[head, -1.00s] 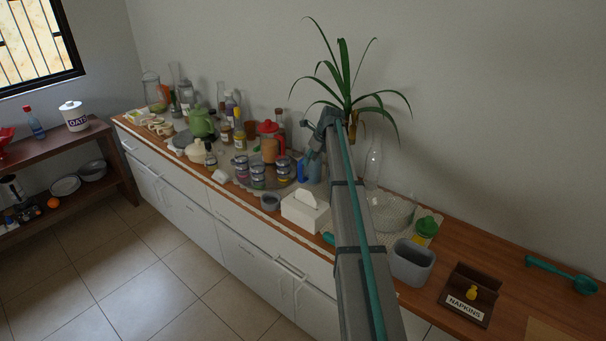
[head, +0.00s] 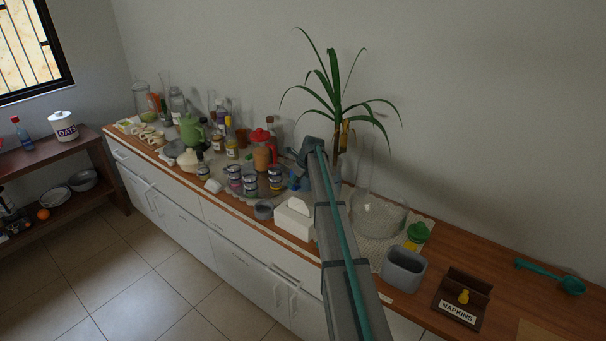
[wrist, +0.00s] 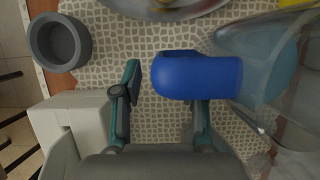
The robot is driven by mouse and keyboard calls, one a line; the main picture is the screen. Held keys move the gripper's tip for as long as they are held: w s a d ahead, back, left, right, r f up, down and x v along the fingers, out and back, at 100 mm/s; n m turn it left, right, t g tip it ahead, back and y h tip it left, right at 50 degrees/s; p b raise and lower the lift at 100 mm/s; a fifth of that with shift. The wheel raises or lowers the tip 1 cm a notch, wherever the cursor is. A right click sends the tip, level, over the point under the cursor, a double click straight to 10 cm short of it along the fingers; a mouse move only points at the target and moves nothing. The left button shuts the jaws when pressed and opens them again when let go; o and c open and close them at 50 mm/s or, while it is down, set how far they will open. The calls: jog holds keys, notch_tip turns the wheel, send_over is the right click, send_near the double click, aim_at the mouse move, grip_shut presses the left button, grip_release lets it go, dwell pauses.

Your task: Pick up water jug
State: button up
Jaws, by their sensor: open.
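The water jug shows in the head view as a small blue patch (head: 298,184), mostly hidden behind the end of my arm. In the wrist view its blue rounded handle (wrist: 195,75) is close to the camera, with a lighter blue body to its right partly behind clear glass. My gripper (wrist: 162,100) is open above the mat. Its left finger is left of the handle with a gap. The handle covers the tip of its right finger, and I cannot tell whether they touch. In the head view my gripper (head: 302,160) is over the jug's spot.
A white tissue box (wrist: 75,125) and grey bowl (wrist: 58,42) are at the left in the wrist view. A round tray's edge (wrist: 165,12) is at the top. In the head view a potted plant (head: 338,90) and glass bowl (head: 378,218) stand close to my arm.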

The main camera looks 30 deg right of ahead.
jog(key=shift+x, duration=1.1)
grip_shut()
jog(key=shift+r, duration=0.1)
